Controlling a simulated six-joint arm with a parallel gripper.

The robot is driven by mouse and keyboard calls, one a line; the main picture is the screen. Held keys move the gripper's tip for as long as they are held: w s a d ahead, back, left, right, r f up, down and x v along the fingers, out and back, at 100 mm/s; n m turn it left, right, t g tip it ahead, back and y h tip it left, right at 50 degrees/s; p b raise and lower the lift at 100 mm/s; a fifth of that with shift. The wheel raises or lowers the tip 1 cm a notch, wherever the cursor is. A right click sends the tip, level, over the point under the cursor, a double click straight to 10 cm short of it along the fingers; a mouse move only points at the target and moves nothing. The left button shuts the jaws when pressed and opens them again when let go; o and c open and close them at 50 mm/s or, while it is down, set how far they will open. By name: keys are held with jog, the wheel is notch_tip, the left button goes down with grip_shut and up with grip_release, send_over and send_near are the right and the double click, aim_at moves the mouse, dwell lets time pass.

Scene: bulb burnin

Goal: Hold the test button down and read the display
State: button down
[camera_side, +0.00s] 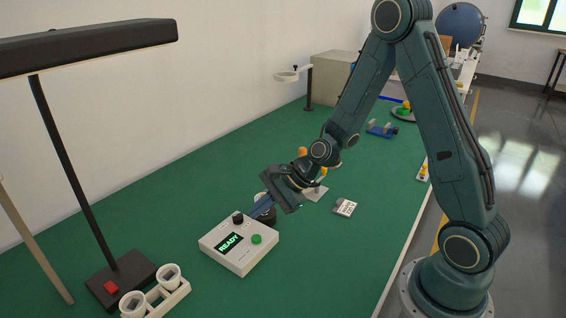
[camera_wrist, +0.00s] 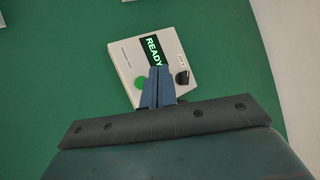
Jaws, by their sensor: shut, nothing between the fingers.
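The white tester box (camera_side: 240,254) stands on the green table. Its dark display (camera_side: 229,243) reads "READY" in green letters, and the display also shows in the wrist view (camera_wrist: 153,48). A green button (camera_side: 257,239) is on its top, seen in the wrist view (camera_wrist: 141,83) just left of my fingers. A black knob (camera_side: 238,217) is on the box, also in the wrist view (camera_wrist: 182,77) to the right of my fingers. My gripper (camera_side: 256,208) is shut and empty, its blue fingertips at the box's far edge. Whether they touch the box is unclear.
A white holder with two cups (camera_side: 155,297) and a black lamp base (camera_side: 120,280) with a red switch stand at lower left. A small labelled block (camera_side: 345,207) lies right of my gripper. Bare green table lies in front of the box.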

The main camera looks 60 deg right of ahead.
aim_at(261, 237)
jog(key=shift+f, duration=2.6)
jog(key=shift+f, duration=0.85)
dwell(2.4)
jog(key=shift+r, duration=0.85)
jog(key=shift+r, duration=0.2)
jog(key=shift+r, duration=2.35)
